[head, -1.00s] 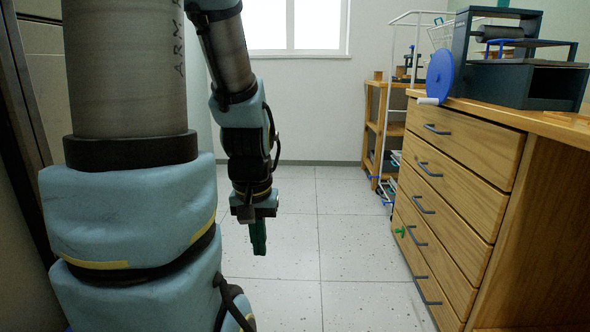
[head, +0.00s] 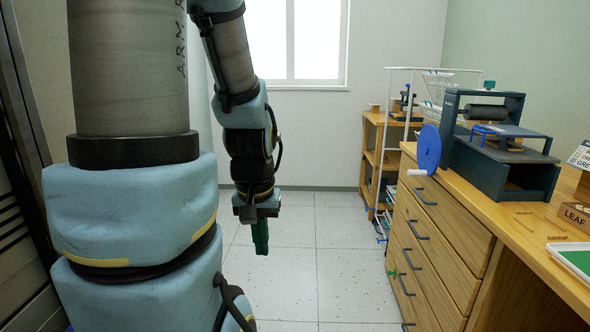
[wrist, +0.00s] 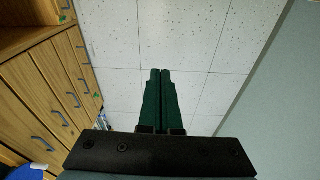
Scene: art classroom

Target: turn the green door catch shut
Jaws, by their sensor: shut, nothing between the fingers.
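The green door catch (head: 391,274) is a small green piece at the left edge of the wooden drawer cabinet's front, low down in the head view. Its exact angle is too small to tell. My gripper (head: 262,252) has dark green fingers pointing down over the floor, well left of the cabinet and apart from the catch. In the wrist view the fingers (wrist: 160,72) are together with nothing between them.
The wooden drawer cabinet (head: 462,248) with dark handles stands at the right. A press with a blue wheel (head: 429,150) sits on its top, and its handle overhangs the front. A wooden shelf (head: 369,158) and white rack stand behind. The tiled floor (head: 320,240) between is clear.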

